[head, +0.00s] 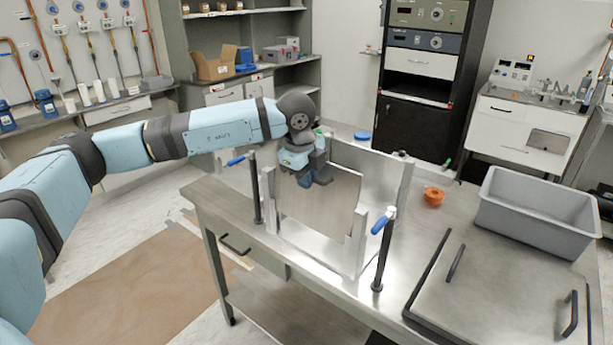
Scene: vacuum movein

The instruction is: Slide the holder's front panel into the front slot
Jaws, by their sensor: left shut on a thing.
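The holder (355,250) stands on the steel table, with uprights at its front and a tall plate (385,172) at its back. My left gripper (314,179) is shut on the upper edge of the front panel (330,205), a flat grey metal sheet. The panel hangs roughly upright between the front uprights. Its lower edge is near the holder's base; I cannot tell whether it is seated in the slot. The gripper hides part of the panel's upper left. My right gripper is not in view.
Black posts with blue handles stand in front of the holder, on the left (256,190) and right (381,250). An orange object (434,194), a grey bin (535,222) and a metal lid with handles (500,305) lie to the right on the table (415,232).

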